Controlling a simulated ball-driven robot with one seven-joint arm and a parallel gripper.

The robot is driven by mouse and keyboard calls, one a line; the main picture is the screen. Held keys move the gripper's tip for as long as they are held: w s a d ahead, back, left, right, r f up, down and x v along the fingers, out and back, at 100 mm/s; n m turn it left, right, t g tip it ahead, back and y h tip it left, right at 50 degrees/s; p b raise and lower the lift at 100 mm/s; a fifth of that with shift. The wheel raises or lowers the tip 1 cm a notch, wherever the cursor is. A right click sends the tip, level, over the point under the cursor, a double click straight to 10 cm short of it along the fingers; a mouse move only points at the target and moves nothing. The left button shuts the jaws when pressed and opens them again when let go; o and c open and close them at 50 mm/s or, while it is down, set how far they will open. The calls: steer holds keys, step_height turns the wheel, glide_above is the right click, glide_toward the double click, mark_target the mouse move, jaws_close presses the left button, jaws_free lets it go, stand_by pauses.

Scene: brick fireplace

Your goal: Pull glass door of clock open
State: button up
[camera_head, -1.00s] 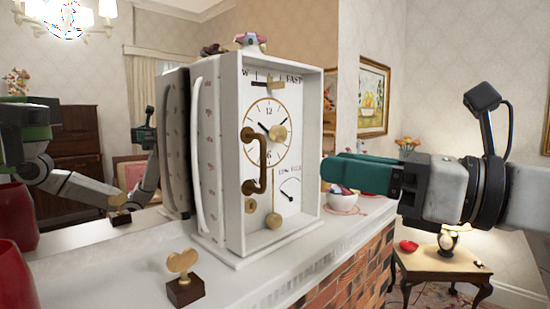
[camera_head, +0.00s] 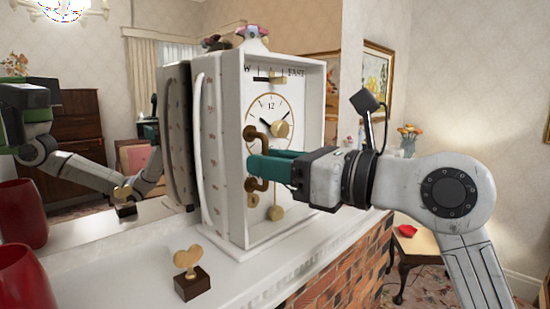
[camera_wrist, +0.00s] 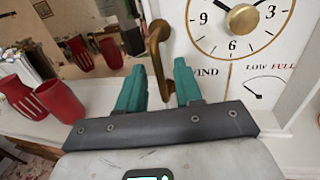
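The white clock (camera_head: 228,190) stands on the white mantel, its dial and gold pendulum (camera_head: 275,212) facing right. The clear door pane is hard to make out; it looks closed across the front. Its bent brass handle (camera_head: 258,137) is on the door's left side, partly hidden by my fingers. My gripper (camera_head: 252,168), with green fingers, is level with the handle. In the wrist view my gripper (camera_wrist: 159,68) is open, and the lower part of the handle (camera_wrist: 156,45) runs down between the fingertips. I cannot tell whether either finger touches it.
A brass winding key on a dark block (camera_head: 190,278) stands on the mantel in front of the clock. Red vases (camera_head: 22,215) stand at the left. A mirror behind reflects the room and my arm. A small wooden table (camera_head: 418,243) is below right.

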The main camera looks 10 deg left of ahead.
steer(key=shift+c, duration=0.5)
jaws_close()
stand_by(0.9)
